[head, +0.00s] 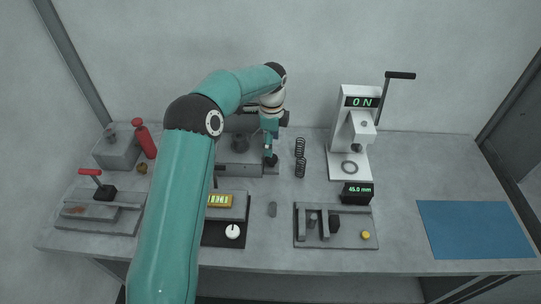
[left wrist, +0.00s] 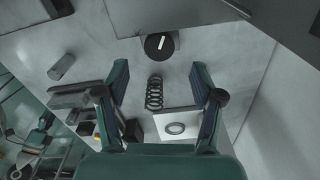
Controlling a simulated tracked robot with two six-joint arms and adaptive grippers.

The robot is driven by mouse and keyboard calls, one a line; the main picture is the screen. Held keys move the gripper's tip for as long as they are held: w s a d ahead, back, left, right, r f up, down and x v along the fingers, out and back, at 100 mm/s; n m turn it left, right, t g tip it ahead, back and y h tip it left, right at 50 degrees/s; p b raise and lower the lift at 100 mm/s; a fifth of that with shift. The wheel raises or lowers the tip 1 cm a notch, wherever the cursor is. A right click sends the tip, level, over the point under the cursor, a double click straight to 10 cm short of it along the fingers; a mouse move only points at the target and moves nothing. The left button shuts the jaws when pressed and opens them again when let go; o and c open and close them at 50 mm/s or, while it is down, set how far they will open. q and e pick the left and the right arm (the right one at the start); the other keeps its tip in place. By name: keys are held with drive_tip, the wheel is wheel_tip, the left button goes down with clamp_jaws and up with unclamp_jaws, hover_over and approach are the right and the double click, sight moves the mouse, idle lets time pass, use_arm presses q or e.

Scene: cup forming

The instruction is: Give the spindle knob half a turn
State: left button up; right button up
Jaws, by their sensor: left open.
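A dark round knob (left wrist: 159,45) with a white line mark shows at the top middle of the left wrist view, on the side of a grey machine. In the head view it seems to be the dark shape (head: 271,160) at the right end of the machine, partly hidden by my gripper. My left gripper (left wrist: 160,82) is open, with nothing between its fingers, and the knob appears beyond the fingertips. In the head view the gripper (head: 268,145) points down at the machine's right end. My right gripper is in neither view.
A grey cylinder (head: 272,209) and a fixture (head: 334,241) are in front. The blue mat (head: 475,229) is empty.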

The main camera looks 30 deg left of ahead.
sight(272, 161)
use_arm(q)
wheel_tip(272, 161, down, 7)
drive_tip(key=shift+r+p, duration=0.1)
drive_tip(key=shift+p, duration=0.35)
